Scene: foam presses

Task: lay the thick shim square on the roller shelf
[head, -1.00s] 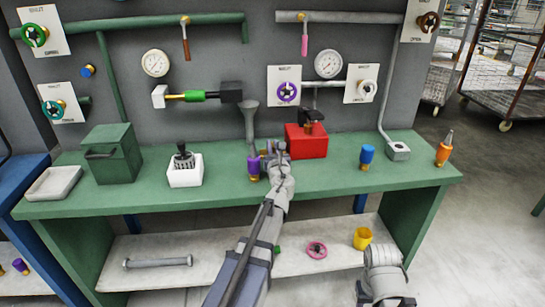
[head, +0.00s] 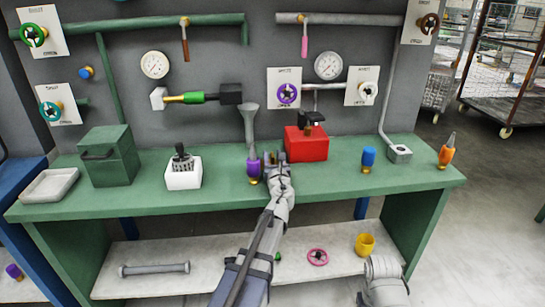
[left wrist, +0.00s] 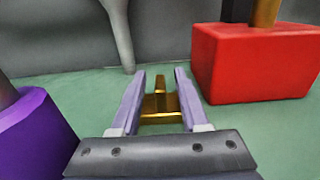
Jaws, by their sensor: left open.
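I cannot make out a thick shim or a roller shelf by that name in these views. My left gripper (head: 274,158) is over the green bench (head: 330,182), between the purple-and-brass piece (head: 254,170) and the red block (head: 306,143). In the left wrist view its two fingers (left wrist: 159,100) are apart. A brass piece (left wrist: 160,104) shows between them; whether they touch it I cannot tell. The purple piece (left wrist: 35,140) is close on the left there, the red block (left wrist: 255,65) on the right.
On the bench are a tray (head: 50,186), a green box (head: 109,160), a white holder (head: 184,176), a blue piece (head: 368,158) and an orange bottle (head: 446,152). A lower shelf (head: 215,270) holds a grey bar, pink wheel and yellow cup. Pipes, gauges and valves line the wall.

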